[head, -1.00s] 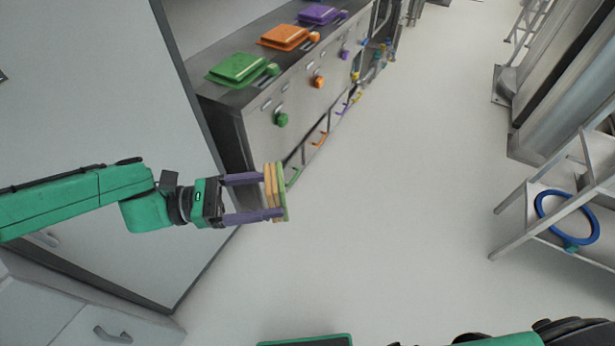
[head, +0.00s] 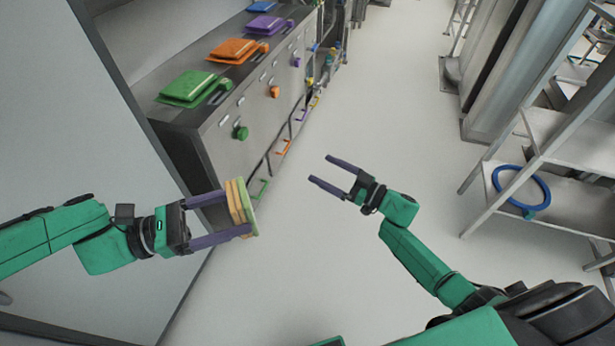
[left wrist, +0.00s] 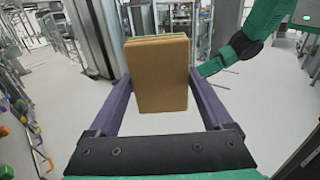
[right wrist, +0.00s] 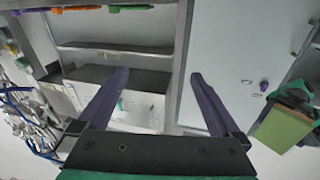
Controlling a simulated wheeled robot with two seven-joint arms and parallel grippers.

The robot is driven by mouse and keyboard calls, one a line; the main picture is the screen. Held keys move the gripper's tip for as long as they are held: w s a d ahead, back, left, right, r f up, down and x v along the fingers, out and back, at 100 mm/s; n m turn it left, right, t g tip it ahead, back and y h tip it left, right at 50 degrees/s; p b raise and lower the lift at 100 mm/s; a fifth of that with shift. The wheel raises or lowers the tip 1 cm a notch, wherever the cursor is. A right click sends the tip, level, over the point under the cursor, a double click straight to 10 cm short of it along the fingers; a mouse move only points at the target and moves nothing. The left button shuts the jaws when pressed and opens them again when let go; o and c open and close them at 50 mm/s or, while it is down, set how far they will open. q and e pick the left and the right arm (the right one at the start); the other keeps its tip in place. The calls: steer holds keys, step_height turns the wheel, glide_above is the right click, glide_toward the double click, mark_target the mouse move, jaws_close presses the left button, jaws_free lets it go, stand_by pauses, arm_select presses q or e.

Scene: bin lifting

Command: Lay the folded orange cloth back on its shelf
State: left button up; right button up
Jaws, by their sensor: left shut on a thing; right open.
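A folded cloth (head: 235,203), a thin stack of tan-orange and green layers, stands on edge in my left gripper (head: 241,212). The left gripper is shut on it, with one purple finger at each side. The left wrist view shows its broad tan-orange face (left wrist: 160,78), upright between the fingers. The right wrist view shows its green face (right wrist: 283,130) at the right edge. My right gripper (head: 320,169) is open and empty over the floor, to the right of the cloth and apart from it. I cannot tell which shelf belongs to the cloth.
A grey counter (head: 222,125) with green, orange, purple and blue flat pieces on top and coloured knobs on its front stands at the upper left. A metal rack (head: 563,195) holding a blue ring (head: 520,188) stands at right. The floor between them is clear.

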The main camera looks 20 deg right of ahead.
steer(key=s+a+r+n+g+y, duration=0.4)
steer(key=a+r+n+g+y, duration=0.2)
steer(key=r, duration=0.5)
steer(key=n+g, duration=0.6)
steer(key=g, duration=0.4)
glide_toward(241, 201)
step_height(241, 201, down, 2)
steer(key=w+d, duration=0.1)
steer(key=w, duration=0.1)
steer(key=a, duration=0.3)
steer(key=s+a, duration=0.1)
steer(key=a, duration=0.7)
steer(key=shift+s+a, duration=0.15)
steer(key=shift+s, duration=0.05)
steer(key=shift+c, duration=0.3)
steer(key=c, duration=1)
arm_select(q)
steer(key=o, duration=1)
arm_select(e)
steer(key=shift+c, duration=0.2)
arm_select(q)
steer(key=shift+a, duration=0.1)
